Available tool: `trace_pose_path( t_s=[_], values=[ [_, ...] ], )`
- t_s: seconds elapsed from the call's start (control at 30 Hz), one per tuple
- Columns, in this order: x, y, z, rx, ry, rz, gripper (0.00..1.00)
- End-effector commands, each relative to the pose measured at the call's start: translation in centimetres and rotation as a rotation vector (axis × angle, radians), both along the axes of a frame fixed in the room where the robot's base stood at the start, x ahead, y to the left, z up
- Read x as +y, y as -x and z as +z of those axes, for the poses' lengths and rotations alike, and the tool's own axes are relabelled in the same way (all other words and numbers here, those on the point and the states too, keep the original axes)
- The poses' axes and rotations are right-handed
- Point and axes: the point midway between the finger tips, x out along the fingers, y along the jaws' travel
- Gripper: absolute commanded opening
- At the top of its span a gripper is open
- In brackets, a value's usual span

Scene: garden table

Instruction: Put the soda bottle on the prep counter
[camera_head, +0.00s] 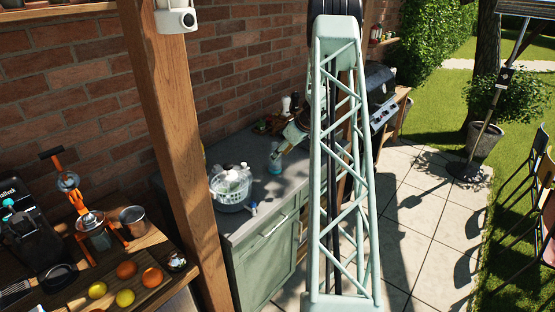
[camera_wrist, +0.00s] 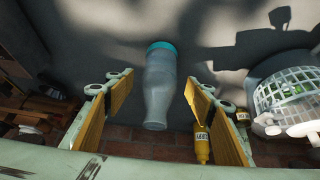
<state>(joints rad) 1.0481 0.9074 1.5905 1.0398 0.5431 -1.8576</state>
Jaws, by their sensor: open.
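The soda bottle (camera_wrist: 159,88) is pale and translucent with a teal band at its wide end. In the head view the bottle (camera_head: 275,163) appears upright on the grey prep counter (camera_head: 236,226), beside the white basket. My gripper (camera_wrist: 160,76) is open, its yellow-padded fingers on either side of the bottle with a gap at each side. In the head view my gripper (camera_head: 287,140) is small and partly hidden by my arm at the bottle's upper part. The grey counter top (camera_wrist: 100,40) also fills the back of the wrist view.
A white basket (camera_head: 231,188) of pale items stands left of the bottle; the basket (camera_wrist: 290,95) is at right in the wrist view. A yellow labelled bottle (camera_wrist: 202,146) shows near one finger. A wooden post (camera_head: 172,130) rises at left. A grill (camera_head: 380,85) stands beyond.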

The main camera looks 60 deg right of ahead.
Motion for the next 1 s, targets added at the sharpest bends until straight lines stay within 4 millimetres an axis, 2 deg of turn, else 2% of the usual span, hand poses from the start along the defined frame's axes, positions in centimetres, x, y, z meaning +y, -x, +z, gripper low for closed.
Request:
trace_pose_path(
  t_s=[0.5,1.0],
  values=[
    [0.2,2.8,4.4,-0.001,0.000,-0.001,0.49],
    [0.2,3.2,5.1,0.000,0.001,-0.001,0.49]
  ],
)
